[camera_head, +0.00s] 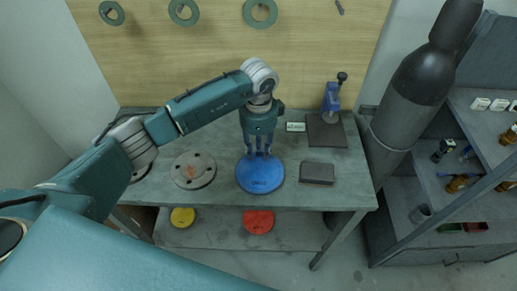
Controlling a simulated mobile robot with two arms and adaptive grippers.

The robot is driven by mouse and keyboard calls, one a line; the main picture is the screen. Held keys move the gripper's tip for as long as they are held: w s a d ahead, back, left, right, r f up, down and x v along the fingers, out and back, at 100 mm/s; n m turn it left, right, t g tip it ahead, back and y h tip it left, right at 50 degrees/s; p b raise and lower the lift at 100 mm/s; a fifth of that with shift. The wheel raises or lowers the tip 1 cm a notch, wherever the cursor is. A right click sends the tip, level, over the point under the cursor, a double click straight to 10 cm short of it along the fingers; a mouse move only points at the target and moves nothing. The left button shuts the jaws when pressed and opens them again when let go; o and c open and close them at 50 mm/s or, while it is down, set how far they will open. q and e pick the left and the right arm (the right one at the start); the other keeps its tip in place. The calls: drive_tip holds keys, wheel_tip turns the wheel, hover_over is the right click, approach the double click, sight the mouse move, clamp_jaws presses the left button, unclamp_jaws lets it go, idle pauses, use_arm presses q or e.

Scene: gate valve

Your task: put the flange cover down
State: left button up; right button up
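A round blue cover (260,177) with small pale lettering, which I take for the flange cover, shows over the front middle of the grey workbench (225,196). My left gripper (259,153) points down, with its fingertips at the back rim of the blue cover. The fingers look a little apart, but the frame is too small to tell whether they clasp the cover. I cannot tell whether the cover rests on the bench or hangs just above it. My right gripper is not in view.
A grey bolted flange (193,170) lies left of the cover, and a dark block (317,173) lies right. A blue vise-like tool (331,103) stands behind. Yellow (183,217) and red (258,221) discs lie on the lower shelf. A gas cylinder (405,105) stands right.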

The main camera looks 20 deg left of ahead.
use_arm(q)
wheel_tip(320, 180, up, 12)
drive_tip(key=b, duration=0.4)
drive_tip(key=shift+f, duration=0.2)
